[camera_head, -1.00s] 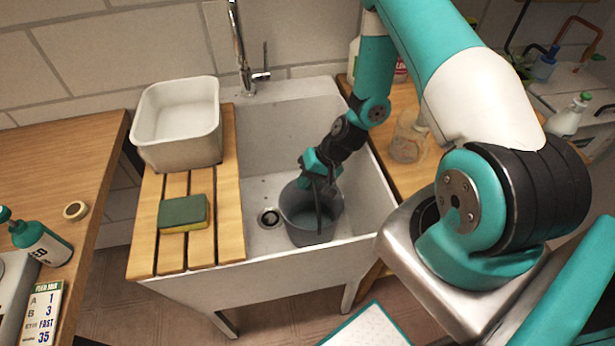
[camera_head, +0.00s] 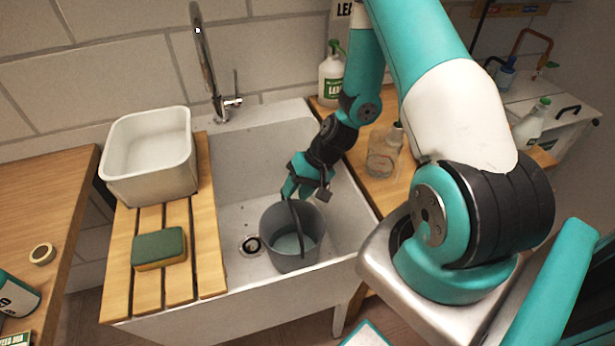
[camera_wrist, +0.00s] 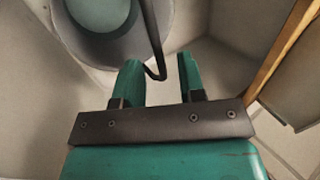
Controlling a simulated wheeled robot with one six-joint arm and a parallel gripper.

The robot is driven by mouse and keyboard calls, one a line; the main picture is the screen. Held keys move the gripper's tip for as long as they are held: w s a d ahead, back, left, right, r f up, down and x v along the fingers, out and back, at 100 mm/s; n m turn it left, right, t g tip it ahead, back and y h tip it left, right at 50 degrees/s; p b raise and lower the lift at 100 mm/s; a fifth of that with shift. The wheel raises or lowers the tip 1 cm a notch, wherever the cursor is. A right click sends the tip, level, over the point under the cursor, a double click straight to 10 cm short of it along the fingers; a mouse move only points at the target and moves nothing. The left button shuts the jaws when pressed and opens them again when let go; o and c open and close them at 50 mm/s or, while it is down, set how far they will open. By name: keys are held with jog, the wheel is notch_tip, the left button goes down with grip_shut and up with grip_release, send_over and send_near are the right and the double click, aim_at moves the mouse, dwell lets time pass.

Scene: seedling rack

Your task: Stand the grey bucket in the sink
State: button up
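The grey bucket (camera_head: 275,258) stands upright in the white sink (camera_head: 252,188), on its floor to the right of the drain. Its dark handle (camera_head: 299,225) sticks up over the opening. My gripper (camera_head: 292,193) is just above and behind the bucket's rim, near the top of the handle. In the wrist view my gripper (camera_wrist: 158,72) has its two green fingers apart. The bent end of the handle (camera_wrist: 153,40) shows in the gap between them, not pinched. The bucket (camera_wrist: 75,40) is at the top left there, partly cut off.
A white basin (camera_head: 150,185) and a green and yellow sponge (camera_head: 160,250) sit on the slatted board (camera_head: 207,240) left of the sink. The tap (camera_head: 207,70) rises at the back. A glass jar (camera_head: 382,155) and a spray bottle (camera_head: 331,80) stand to the right.

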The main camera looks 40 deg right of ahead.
jog(key=v, duration=0.6)
jog(key=s+a+r+n+g, duration=0.2)
jog(key=a+r+n, duration=0.4)
jog(key=a+r, duration=0.8)
jog(key=s+a+r+n+h, duration=0.1)
jog(key=s+a+r+n, duration=0.1)
jog(key=s+r, duration=0.3)
jog(key=s+a+r+n, duration=0.3)
jog(key=s+r, duration=0.3)
jog(key=s, duration=0.2)
jog(key=shift+s+a+n+g+h, duration=0.3)
jog(key=shift+a+h, duration=0.1)
jog(key=shift+a, duration=0.45)
